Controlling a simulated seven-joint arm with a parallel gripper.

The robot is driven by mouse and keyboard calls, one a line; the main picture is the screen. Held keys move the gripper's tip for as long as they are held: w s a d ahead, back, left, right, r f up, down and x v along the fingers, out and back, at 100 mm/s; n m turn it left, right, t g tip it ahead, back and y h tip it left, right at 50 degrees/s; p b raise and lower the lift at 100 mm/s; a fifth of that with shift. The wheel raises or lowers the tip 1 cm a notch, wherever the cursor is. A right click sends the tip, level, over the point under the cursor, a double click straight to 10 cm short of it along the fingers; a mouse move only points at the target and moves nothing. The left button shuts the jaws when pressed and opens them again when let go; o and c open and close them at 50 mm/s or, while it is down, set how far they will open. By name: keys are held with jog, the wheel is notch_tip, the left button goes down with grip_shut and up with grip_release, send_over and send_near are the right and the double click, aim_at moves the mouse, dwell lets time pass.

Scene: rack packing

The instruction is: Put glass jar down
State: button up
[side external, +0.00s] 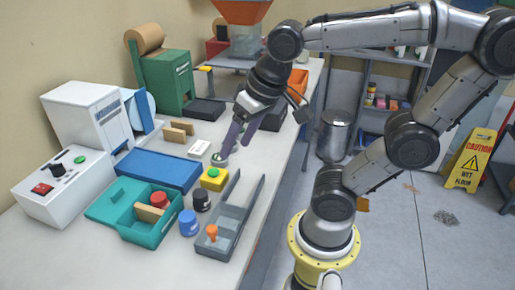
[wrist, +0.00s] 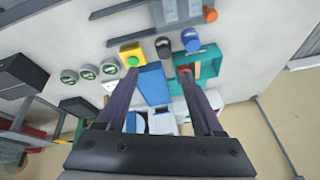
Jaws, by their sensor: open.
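Several round jars with clear or grey sides stand on the table: in the wrist view, three greenish-topped ones form a row, with one glass jar (wrist: 109,69) nearest the yellow box. In the side view a glass jar (side external: 219,160) shows just below a fingertip. Which one the task means, I cannot tell. My gripper (side external: 232,151) is open, pointing down above the table near the jar and yellow box. In the wrist view the fingers (wrist: 158,72) are spread with nothing held between them. The arm and fingers hide part of the jar row in the side view.
A yellow box (side external: 213,179) with a green button, a black jar (side external: 202,199) and a blue jar (side external: 189,223) stand near a grey two-pronged fixture (side external: 222,232). A teal tray (side external: 115,207) holds a red-topped jar and wooden piece.

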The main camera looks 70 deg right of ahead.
jog(key=s+n, duration=0.1)
jog(key=s+f+n, duration=0.1)
jog(key=s+n+t, duration=0.1)
jog(key=s, duration=0.1)
jog(key=shift+d+f+n, duration=0.25)
jog(key=shift+f+n, duration=0.05)
jog(key=shift+n, duration=0.1)
